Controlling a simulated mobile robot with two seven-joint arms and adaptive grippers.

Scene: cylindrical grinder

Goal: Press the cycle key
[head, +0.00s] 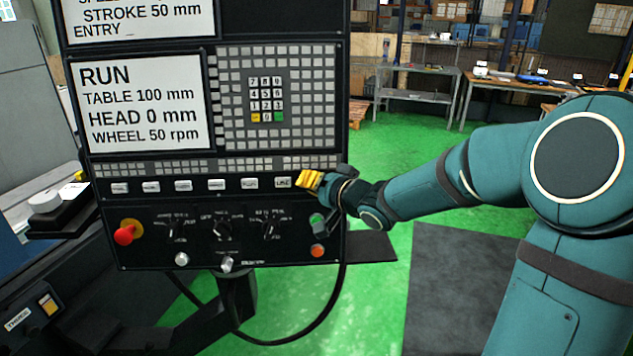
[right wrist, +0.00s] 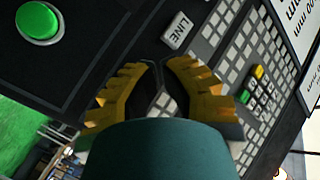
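The control panel (head: 97,215) of the grinder has a row of white labelled keys. A round green button (right wrist: 38,22) sits lower right on the panel, partly behind my arm in the head view. My right gripper (head: 304,179) has yellow fingers, brought together at the tips and empty. It is in front of the panel, just right of the LINE key; contact cannot be told. My left gripper is not in view.
A red stop knob (head: 124,235), dark rotary switches and an orange button (head: 317,251) are on the lower panel. A screen (head: 142,105) reads RUN, with a keypad (head: 266,99) beside it. Work tables (head: 415,70) stand behind on the green floor (head: 390,130).

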